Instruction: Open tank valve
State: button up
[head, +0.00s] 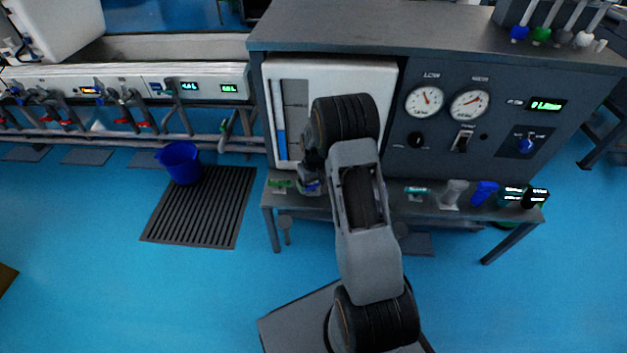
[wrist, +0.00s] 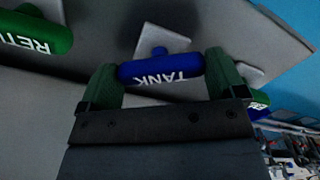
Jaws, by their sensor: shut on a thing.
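The tank valve has a blue handle (wrist: 160,68) with the white word TANK, upside down in the wrist view. My gripper (wrist: 163,78) has its two green fingers at either end of this handle and is shut on it. The handle's stem and light grey plate show behind it. In the head view my gripper (head: 310,178) is at the left part of the bench's low shelf, below the white tank panel (head: 292,120). My arm hides part of the panel and shelf there. The valve's turn angle is hard to tell.
A green handle (wrist: 34,32), its label partly cut off, is left of the tank handle. Another blue handle (wrist: 259,102) is partly hidden behind the right finger. More valves, including a blue one (head: 484,192), line the shelf's right. A blue bucket (head: 181,162) stands on the floor left.

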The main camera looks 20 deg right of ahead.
aim_at(314, 183)
jog(key=shift+n, duration=0.6)
jog(key=o, duration=0.6)
jog(key=shift+d, duration=0.1)
jog(key=shift+o, duration=0.2)
notch_tip(314, 183, up, 14)
jog(key=p, duration=0.5)
